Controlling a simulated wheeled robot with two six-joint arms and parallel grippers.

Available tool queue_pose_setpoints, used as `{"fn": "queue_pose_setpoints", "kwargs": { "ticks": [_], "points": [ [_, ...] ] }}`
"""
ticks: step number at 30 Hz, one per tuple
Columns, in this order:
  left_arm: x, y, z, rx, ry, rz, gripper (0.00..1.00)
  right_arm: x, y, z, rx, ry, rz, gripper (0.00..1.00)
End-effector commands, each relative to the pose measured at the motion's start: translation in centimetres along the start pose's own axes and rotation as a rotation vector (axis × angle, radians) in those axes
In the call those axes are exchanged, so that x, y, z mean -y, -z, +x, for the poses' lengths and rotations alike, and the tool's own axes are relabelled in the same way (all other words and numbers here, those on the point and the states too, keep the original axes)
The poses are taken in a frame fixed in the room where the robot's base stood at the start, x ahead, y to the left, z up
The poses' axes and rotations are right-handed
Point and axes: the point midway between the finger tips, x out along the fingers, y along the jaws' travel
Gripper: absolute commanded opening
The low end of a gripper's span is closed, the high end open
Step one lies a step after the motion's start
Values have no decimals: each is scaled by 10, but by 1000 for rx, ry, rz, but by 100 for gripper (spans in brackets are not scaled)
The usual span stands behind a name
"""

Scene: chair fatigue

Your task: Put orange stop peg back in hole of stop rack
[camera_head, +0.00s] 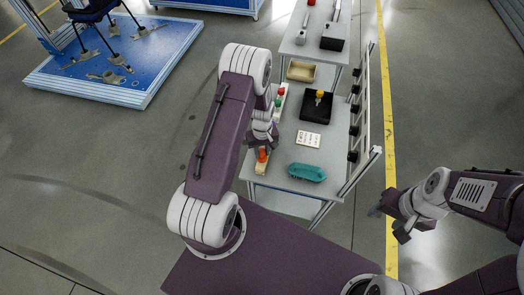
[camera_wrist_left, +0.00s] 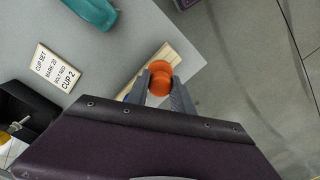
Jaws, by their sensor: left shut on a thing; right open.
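The orange stop peg (camera_head: 262,155) is above the near end of the pale wooden stop rack (camera_head: 261,169) on the table's left edge. My left gripper (camera_head: 263,148) is over that end, shut on the peg. In the left wrist view the peg's round orange top (camera_wrist_left: 159,77) sits between the two fingertips (camera_wrist_left: 160,92), with the rack (camera_wrist_left: 179,52) behind it. The peg's lower end and any hole under it are hidden. A red and a green peg (camera_head: 279,98) stand toward the rack's far end. My right gripper (camera_head: 389,222) is open and empty, right of the table.
A teal case (camera_head: 307,172) lies at the table's near edge. A printed card (camera_head: 308,139) and a black box with a yellow knob (camera_head: 316,106) lie behind it. A tan tray (camera_head: 301,71) is further back. A rail with black knobs runs along the table's right side.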

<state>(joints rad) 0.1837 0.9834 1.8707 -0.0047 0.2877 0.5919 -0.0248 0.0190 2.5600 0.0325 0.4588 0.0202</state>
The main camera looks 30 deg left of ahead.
Motion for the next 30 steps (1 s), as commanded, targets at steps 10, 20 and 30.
{"fn": "queue_pose_setpoints", "kwargs": {
  "ticks": [10, 20, 30],
  "points": [
    [0, 0, 10, 0, 0, 0, 0, 0, -1, 8, 0, 0, 0, 53],
    [0, 0, 18, 0, 0, 0, 0, 0, -1, 14, 0, 0, 0, 53],
    [0, 0, 23, 0, 0, 0, 53, 0, -2, 17, 0, 0, 0, 53]
  ]
}}
